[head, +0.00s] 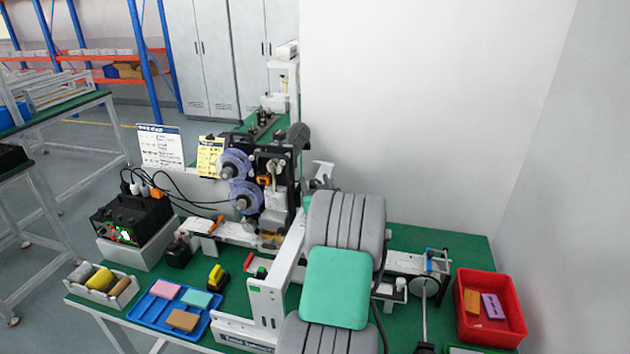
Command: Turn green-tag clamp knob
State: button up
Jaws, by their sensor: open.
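A dark coder machine (272,180) stands on the green-topped bench, with two translucent bluish discs (238,180) on its left side. Small orange and pale parts show on its front, but I cannot make out a clamp knob with a green tag among them. My gripper does not show in the head view. A grey ribbed body with a teal panel, which looks like my arm, fills the lower middle and hides part of the bench behind it.
A black power box (130,218) with cables stands at left. A blue tray (172,308) holds several coloured blocks; a white bin (100,284) holds rolls. A red bin (490,306) with blocks is at right. A wall closes the bench's back right.

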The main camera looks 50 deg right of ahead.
grip_shut()
dwell(0.5)
jog(key=shift+f+b, duration=0.15)
jog(key=shift+b, duration=0.5)
